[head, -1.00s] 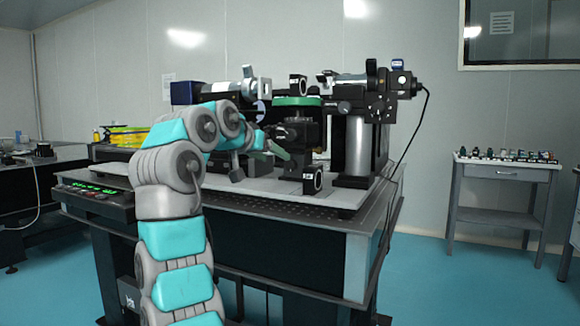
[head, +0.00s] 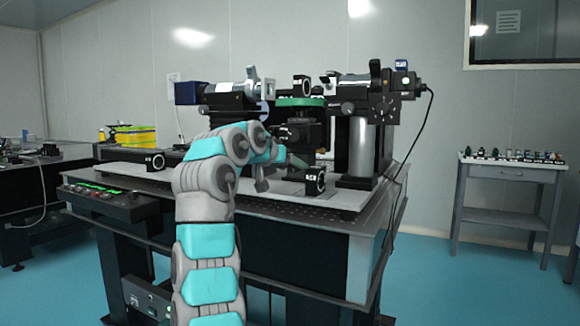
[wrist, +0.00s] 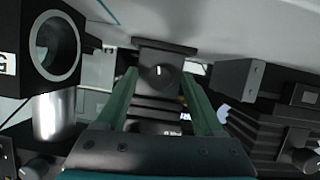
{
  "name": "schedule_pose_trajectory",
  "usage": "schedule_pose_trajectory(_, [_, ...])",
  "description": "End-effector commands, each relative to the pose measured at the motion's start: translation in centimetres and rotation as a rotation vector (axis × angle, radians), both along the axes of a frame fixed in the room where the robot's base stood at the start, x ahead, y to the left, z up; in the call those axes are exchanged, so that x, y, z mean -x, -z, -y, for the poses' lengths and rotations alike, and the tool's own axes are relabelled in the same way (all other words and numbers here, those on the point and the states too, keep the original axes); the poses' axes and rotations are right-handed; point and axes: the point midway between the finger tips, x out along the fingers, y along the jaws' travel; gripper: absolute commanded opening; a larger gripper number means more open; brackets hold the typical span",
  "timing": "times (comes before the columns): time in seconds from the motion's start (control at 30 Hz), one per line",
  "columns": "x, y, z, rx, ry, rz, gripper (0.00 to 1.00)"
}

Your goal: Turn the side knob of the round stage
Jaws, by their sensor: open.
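The round stage shows in the head view as a green disc (head: 300,101) on a dark mount (head: 301,133) on the optical table. A small dark knob (head: 283,132) appears on the mount's near side, partly behind my arm. My gripper (head: 296,161) is in front of the mount, its fingers partly hidden. In the wrist view, my gripper (wrist: 158,76) is open, with its two green fingers apart. A dark block with a small white mark (wrist: 158,71) lies between and beyond the fingertips. I cannot tell whether that mark is on the side knob. Nothing is held.
A dark ring holder (head: 315,181) stands low, right of my gripper; a round-aperture mount (wrist: 55,50) is close at left in the wrist view. A dark ribbed device (wrist: 265,110) is at right.

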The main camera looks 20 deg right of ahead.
Motion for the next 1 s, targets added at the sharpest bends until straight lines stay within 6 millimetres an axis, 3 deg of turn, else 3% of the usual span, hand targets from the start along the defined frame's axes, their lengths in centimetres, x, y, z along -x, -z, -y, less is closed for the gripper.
schedule_pose_trajectory(0.1, [0.01, 0.00, -0.01, 0.000, 0.000, 0.000, 0.67])
schedule_pose_trajectory(0.7, [0.01, -0.02, -0.01, 0.001, 0.000, 0.001, 0.00])
schedule_pose_trajectory(1.0, [0.00, 0.01, 0.03, 0.010, 0.001, -0.012, 0.00])
